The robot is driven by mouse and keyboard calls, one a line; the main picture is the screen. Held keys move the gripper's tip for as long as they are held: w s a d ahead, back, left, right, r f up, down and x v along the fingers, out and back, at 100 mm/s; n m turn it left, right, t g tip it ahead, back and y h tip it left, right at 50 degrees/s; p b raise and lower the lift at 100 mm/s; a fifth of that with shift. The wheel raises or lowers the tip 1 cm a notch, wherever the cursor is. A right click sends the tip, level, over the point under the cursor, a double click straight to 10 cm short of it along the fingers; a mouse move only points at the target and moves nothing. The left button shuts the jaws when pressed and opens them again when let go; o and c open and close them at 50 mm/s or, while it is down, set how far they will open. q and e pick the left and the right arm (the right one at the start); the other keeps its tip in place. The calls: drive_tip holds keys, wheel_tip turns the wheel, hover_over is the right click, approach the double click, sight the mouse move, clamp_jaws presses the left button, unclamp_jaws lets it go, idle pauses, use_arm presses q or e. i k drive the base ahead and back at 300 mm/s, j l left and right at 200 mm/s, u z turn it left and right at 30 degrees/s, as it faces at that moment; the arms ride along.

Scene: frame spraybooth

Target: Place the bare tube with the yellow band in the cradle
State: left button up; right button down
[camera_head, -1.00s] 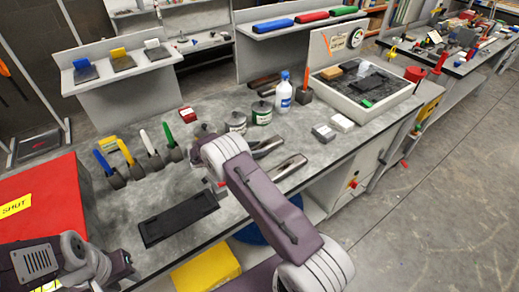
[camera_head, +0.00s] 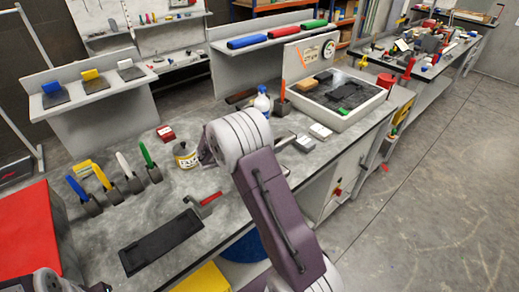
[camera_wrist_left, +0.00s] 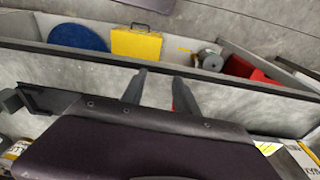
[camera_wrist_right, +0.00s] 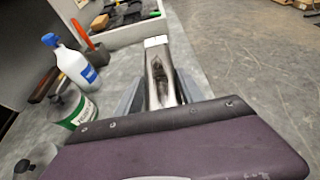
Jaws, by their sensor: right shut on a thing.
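My right gripper (camera_wrist_right: 160,92) is shut on a bare, shiny grey metal tube (camera_wrist_right: 160,72), which points away from the wrist. No yellow band shows on its visible part. I cannot tell whether this is the cradle. My left gripper (camera_wrist_left: 161,84) is open and empty near the bench edge.
Several coloured handles (camera_head: 148,156) stand in grey holders at the left. A can (camera_head: 186,156), a spray bottle (camera_head: 262,103) and a walled tray (camera_head: 340,115) are farther back. A red box (camera_head: 28,240) stands at the left. Bench around the black tray is mostly clear.

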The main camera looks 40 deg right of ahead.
sight(163, 239)
drive_tip(key=k, duration=1)
